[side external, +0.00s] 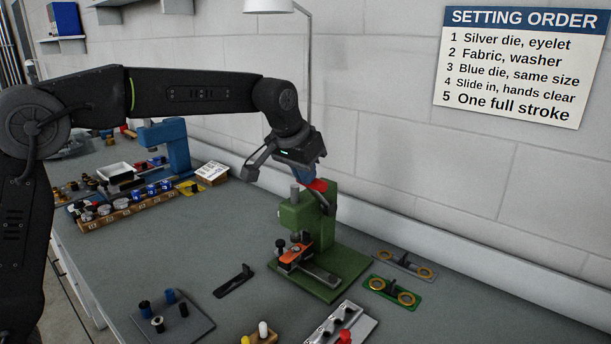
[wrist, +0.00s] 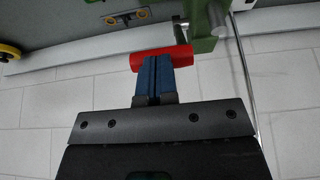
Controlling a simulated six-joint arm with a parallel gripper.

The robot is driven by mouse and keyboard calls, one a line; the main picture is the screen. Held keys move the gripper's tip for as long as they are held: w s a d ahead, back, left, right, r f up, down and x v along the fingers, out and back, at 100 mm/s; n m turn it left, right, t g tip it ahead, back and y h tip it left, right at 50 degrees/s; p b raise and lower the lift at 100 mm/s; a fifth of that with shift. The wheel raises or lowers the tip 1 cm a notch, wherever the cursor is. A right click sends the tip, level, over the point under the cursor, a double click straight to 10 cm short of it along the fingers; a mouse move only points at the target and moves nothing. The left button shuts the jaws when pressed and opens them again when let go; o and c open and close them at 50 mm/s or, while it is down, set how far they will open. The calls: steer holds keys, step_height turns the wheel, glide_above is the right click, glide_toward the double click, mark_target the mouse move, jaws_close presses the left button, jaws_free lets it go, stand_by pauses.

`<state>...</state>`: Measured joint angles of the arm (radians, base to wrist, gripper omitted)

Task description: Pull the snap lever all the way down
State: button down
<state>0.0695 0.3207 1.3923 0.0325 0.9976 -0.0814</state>
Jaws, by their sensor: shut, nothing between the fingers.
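The green press (side external: 311,222) stands on a green base plate on the bench. Its snap lever ends in a red grip (side external: 318,185) near the top of the press. In the wrist view the red grip (wrist: 135,62) lies crosswise at my fingertips, with the green press (wrist: 207,20) beyond it. My gripper (side external: 311,178) points down at the lever from above. Its blue fingers are shut together with nothing between them, and the fingertips (wrist: 153,58) overlap the red grip in the picture. I cannot tell whether they touch it.
An orange piece (side external: 295,257) sits on the slide at the front of the press. Small plates with rings (side external: 392,291) lie to the right. A grey tray of dies (side external: 172,318) is at front left, and a blue press (side external: 166,145) stands farther back. A wall runs behind.

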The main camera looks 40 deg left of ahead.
steer(key=shift+s+f, duration=0.3)
steer(key=shift+f, duration=0.6)
steer(key=s+f+t, duration=0.1)
steer(key=s+f, duration=0.4)
steer(key=f, duration=0.6)
steer(key=shift+s+f, duration=0.3)
steer(key=shift+f, duration=0.1)
stand_by(0.4)
steer(key=shift+f, duration=0.1)
steer(key=shift+s, duration=0.1)
steer(key=s+a+r, duration=0.1)
steer(key=s+r, duration=0.3)
steer(key=s, duration=0.8)
steer(key=s+a+r, duration=0.2)
steer(key=s+r, duration=0.3)
steer(key=s, duration=0.7)
steer(key=shift+s, duration=0.35)
